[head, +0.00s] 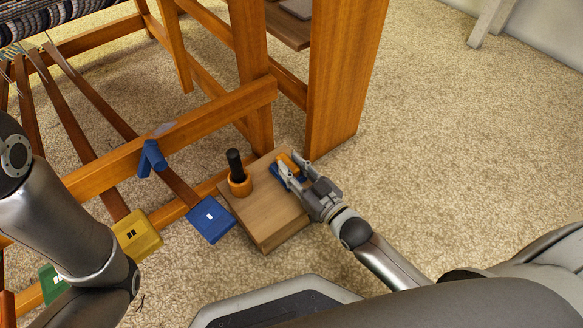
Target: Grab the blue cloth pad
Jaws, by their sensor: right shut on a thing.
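A small blue cloth pad (276,174) with an orange piece (288,162) on top lies on the wooden box (262,208), near its back right corner. I cannot tell whether the orange piece is part of the pad. My right gripper (294,171) reaches in from the lower right, low over the box top. Its fingers are shut about the orange piece, with blue showing on both sides of them, and they partly hide the pad. My left arm comes in from the left, but its gripper is not in view.
A dark peg in an orange cup (239,183) stands on the box left of the pad. The loom's wooden post (340,80) rises just behind. Treadles with a blue pad (211,219) and a yellow pad (137,236) lie left.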

